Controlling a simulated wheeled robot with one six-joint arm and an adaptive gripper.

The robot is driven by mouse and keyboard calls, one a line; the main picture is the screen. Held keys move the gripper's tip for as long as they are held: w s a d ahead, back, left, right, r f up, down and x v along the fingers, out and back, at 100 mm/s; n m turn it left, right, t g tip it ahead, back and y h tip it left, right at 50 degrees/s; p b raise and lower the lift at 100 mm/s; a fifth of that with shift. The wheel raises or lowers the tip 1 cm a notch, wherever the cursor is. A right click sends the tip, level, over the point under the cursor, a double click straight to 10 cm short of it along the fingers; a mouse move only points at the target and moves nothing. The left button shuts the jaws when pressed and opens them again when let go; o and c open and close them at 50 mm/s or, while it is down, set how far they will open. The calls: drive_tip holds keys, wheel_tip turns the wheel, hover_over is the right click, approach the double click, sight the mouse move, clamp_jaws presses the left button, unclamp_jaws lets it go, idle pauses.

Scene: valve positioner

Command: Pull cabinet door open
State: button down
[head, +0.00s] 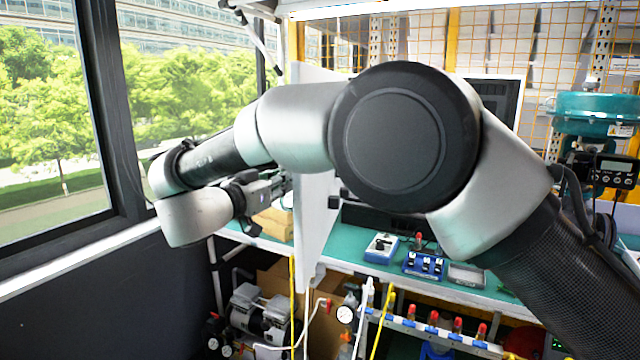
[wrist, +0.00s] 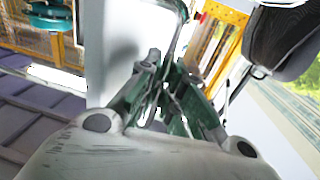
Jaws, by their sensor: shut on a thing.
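The cabinet door (head: 316,215) is a white upright panel, seen nearly edge-on in the middle of the head view and swung out over the bench front. In the wrist view its white face (wrist: 122,45) fills the upper middle. My gripper (head: 284,186) is at the left side of the door in the head view. In the wrist view my gripper (wrist: 165,82) has its fingers shut around a thin metal handle (wrist: 184,32) at the door's face. My arm hides part of the door and the space behind it.
A green-topped bench (head: 355,250) stands right of the door, with a blue-and-white box (head: 381,248) and a blue switch block (head: 425,264) on it. A compressor (head: 262,315) and a pipe manifold (head: 440,330) are below. A window wall (head: 118,150) is at left.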

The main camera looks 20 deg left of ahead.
drive_tip(key=shift+a, duration=1.8)
drive_tip(key=c, duration=1.8)
unclamp_jaws()
drive_tip(key=v, duration=1.2)
drive_tip(key=shift+c, duration=0.3)
